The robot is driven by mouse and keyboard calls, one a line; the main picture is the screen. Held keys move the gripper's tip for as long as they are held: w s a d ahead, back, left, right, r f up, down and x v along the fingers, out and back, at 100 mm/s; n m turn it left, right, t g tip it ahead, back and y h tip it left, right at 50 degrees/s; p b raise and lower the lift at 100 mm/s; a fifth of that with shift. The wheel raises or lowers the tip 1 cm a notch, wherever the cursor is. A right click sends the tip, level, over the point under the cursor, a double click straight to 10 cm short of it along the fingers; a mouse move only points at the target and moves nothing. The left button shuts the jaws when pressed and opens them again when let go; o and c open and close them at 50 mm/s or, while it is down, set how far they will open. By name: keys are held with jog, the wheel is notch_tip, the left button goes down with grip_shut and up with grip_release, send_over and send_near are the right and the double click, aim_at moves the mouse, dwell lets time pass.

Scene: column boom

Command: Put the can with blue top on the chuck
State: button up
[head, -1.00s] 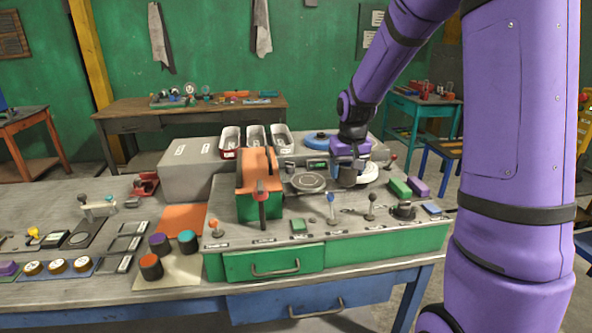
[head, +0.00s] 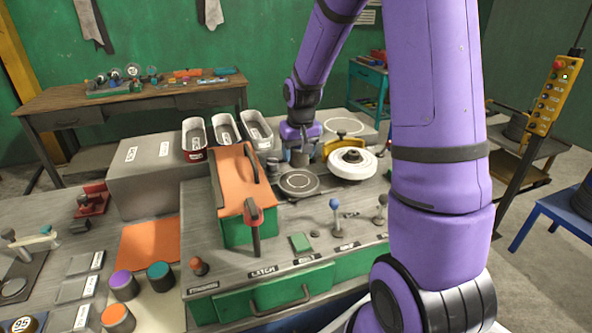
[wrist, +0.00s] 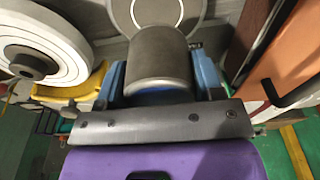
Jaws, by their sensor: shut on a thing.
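My gripper (head: 300,147) is shut on a dark grey can (head: 299,158). The can also shows in the wrist view (wrist: 158,62), between my blue fingers. The chuck (head: 298,183) is a flat grey disc with a pale ring, on the machine top. In the head view the can is just above and behind the chuck's far edge. In the wrist view the chuck (wrist: 150,8) is partly covered by the can. The exact gap between them cannot be told.
A white wheel (head: 352,165) with a dark hub stands right of the chuck. An orange-topped guard (head: 233,178) with a red-headed lever stands left. Levers (head: 335,215) stand in front. Cans with purple (head: 121,280), teal (head: 159,271) and orange tops stand at front left.

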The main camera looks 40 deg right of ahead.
aim_at(300, 147)
jog(key=shift+f, duration=2.75)
jog(key=shift+f, duration=0.15)
jog(key=o, duration=1)
jog(key=r, duration=0.4)
jog(key=s+r, duration=0.1)
jog(key=r, duration=0.3)
jog(key=s+r, duration=0.1)
jog(key=r, duration=0.3)
jog(key=shift+a+r, duration=0.2)
jog(key=shift+a, duration=0.15)
jog(key=s+a+r+n+t, duration=0.1)
jog(key=s+a+r, duration=0.3)
jog(key=s, duration=0.4)
jog(key=s+a+r+n+t, duration=0.1)
jog(key=s+a+r, duration=0.3)
jog(key=s, duration=0.4)
jog(key=s+a+r+n+t, duration=0.1)
jog(key=s+a+r, duration=0.3)
jog(key=s+r, duration=0.2)
jog(key=shift+s+a+r, duration=0.15)
jog(key=shift+s, duration=0.55)
jog(key=shift+s+a+r, duration=0.1)
jog(key=shift+s, duration=0.6)
